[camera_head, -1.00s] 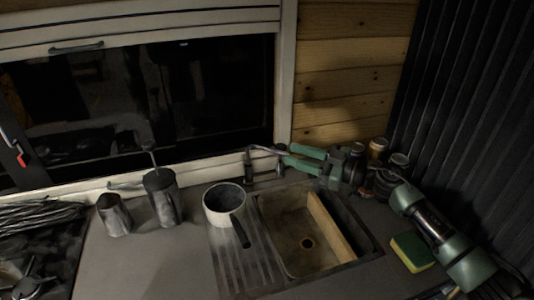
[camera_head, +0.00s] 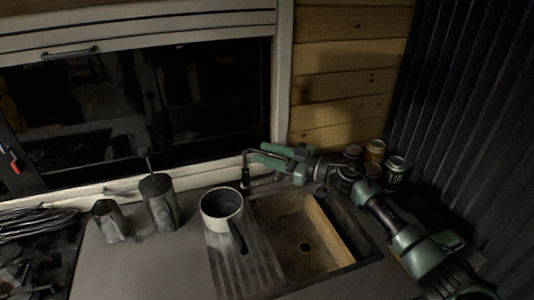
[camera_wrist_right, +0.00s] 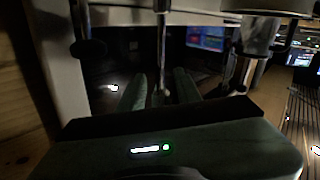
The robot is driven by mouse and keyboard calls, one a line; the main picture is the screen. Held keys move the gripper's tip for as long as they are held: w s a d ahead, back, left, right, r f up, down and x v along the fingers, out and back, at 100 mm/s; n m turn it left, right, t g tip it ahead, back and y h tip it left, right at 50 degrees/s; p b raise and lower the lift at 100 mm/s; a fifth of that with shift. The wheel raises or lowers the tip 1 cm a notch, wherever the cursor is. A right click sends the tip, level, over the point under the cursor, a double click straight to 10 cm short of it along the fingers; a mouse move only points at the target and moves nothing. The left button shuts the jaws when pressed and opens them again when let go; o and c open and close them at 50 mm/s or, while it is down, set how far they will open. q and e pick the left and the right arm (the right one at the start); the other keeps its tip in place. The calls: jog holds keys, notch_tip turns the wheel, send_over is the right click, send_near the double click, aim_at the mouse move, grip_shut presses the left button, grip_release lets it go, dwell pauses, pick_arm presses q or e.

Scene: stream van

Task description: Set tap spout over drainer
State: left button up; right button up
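The tap (camera_head: 246,172) stands behind the sink at its back left corner. Its thin spout bends at the top and runs toward my right gripper, whose fingers partly hide it. My right gripper (camera_head: 264,153) reaches left over the back edge of the sink. In the right wrist view its two green fingers (camera_wrist_right: 160,92) are apart, with a thin bar between them that looks like the spout; I cannot tell whether they touch it. The ribbed drainer (camera_head: 262,272) lies left of the sink basin (camera_head: 285,232). My left gripper is out of view.
A white saucepan (camera_head: 221,203) with a dark handle stands on the back of the drainer. A tall metal pot (camera_head: 159,203) and a metal jug (camera_head: 109,222) stand further left. Several cans (camera_head: 374,151) stand beside my right arm. A wooden board (camera_head: 328,231) lies in the basin.

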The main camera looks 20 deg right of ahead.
jog(key=shift+c, duration=0.2)
grip_shut()
dwell(1.1)
